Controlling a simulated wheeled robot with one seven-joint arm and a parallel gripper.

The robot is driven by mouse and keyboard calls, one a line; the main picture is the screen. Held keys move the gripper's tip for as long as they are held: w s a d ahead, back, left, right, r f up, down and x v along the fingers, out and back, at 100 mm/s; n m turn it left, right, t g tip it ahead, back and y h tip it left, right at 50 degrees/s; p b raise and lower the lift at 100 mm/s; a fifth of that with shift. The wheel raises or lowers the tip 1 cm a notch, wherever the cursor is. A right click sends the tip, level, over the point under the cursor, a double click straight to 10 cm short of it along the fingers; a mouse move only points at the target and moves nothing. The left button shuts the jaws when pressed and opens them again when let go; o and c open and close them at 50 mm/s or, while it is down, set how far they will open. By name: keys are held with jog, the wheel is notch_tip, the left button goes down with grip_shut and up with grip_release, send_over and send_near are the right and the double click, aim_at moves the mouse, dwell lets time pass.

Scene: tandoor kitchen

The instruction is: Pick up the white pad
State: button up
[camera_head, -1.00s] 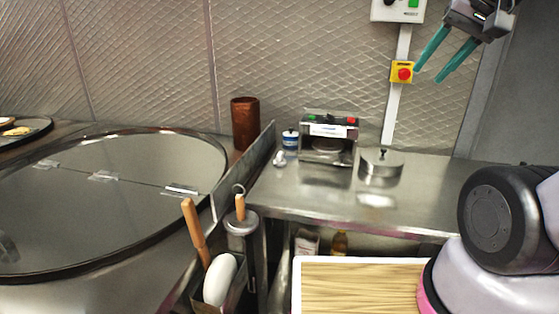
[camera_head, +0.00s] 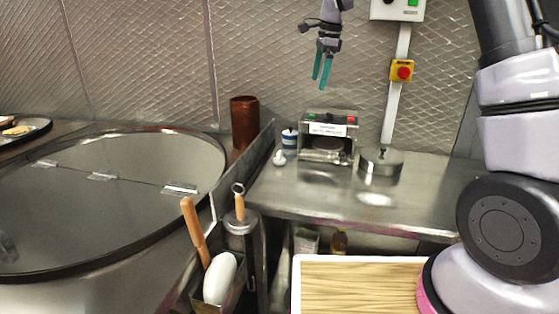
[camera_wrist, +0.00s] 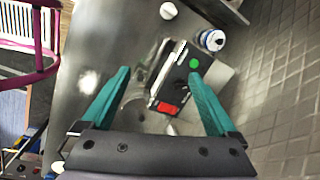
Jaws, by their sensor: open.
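The white pad (camera_head: 220,278) is a smooth oval. It stands upright in a dark metal holder (camera_head: 232,300) at the lower middle of the head view, beside a wooden-handled tool (camera_head: 195,232). My gripper (camera_head: 322,85) is open and empty, with teal fingers pointing down, high above the back counter and well apart from the pad. In the wrist view my gripper (camera_wrist: 160,75) spreads over a boxy machine with a green and a red button. I cannot make out the pad in the wrist view.
The boxy machine (camera_head: 328,140) stands on the steel counter (camera_head: 310,200), between a blue-and-white can (camera_head: 289,139) and a round lidded pot (camera_head: 381,163). A copper cup (camera_head: 245,122) stands by the upright metal divider (camera_head: 240,172). A large round lid (camera_head: 110,210) fills the left.

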jog(key=w+a+f+m+g+h, duration=0.1)
jog(key=w+a+f+m, duration=0.15)
jog(key=a+f, duration=0.35)
jog(key=w+a+f+m, duration=0.1)
jog(key=w+a+f, duration=0.25)
jog(key=f, duration=0.55)
jog(key=m, duration=0.1)
send_over(280, 152)
notch_tip(280, 152, down, 4)
jog(key=shift+g+h, duration=0.3)
jog(key=f, duration=0.5)
jog(key=shift+a, duration=0.25)
jog(key=shift+d+f, duration=0.15)
jog(key=shift+f, duration=2.9)
jog(key=shift+s, duration=0.1)
jog(key=c, duration=1.5)
